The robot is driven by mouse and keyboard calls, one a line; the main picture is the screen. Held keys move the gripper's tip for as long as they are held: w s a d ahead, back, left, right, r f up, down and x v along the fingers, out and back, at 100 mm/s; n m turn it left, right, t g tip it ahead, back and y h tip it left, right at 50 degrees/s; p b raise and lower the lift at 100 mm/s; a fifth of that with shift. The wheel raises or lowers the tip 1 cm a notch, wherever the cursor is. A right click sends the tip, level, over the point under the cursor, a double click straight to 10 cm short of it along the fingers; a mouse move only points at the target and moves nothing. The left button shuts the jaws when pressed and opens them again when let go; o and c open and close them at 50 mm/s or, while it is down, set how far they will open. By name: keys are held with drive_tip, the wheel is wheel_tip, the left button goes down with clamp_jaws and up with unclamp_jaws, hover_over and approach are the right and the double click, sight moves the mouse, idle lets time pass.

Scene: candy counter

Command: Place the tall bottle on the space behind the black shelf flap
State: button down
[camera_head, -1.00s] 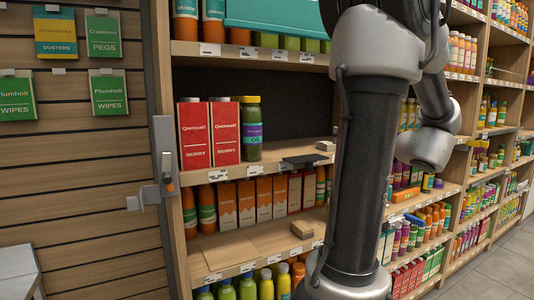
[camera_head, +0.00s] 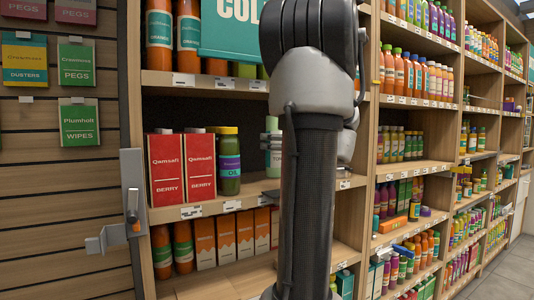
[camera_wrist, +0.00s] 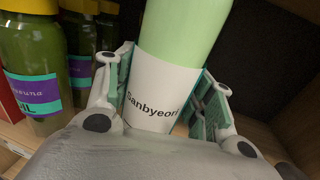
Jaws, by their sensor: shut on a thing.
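The tall bottle (camera_wrist: 180,40) is light green with a white label in the wrist view. My gripper (camera_wrist: 166,72) is shut on it around the label, one finger on each side. In the head view the bottle (camera_head: 272,148) looks upright in the shelf bay, right of the oil bottle, partly behind my arm. The black shelf flap (camera_head: 272,193) seems to show as a dark strip at the shelf's front, mostly hidden. I cannot tell whether the bottle's base touches the shelf.
A green oil bottle (camera_head: 228,165) and two red berry cartons (camera_head: 181,167) stand left of the tall bottle. Oil bottles (camera_wrist: 32,75) are also close to the left finger in the wrist view. The dark back panel and bare shelf (camera_wrist: 262,138) lie to the right.

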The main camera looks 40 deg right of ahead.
drive_tip(key=shift+w+f, duration=1.65)
drive_tip(key=shift+w, duration=0.1)
drive_tip(key=shift+d, duration=0.1)
drive_tip(key=c, duration=0.6)
unclamp_jaws()
drive_tip(key=shift+f, duration=0.2)
drive_tip(key=shift+o, duration=0.2)
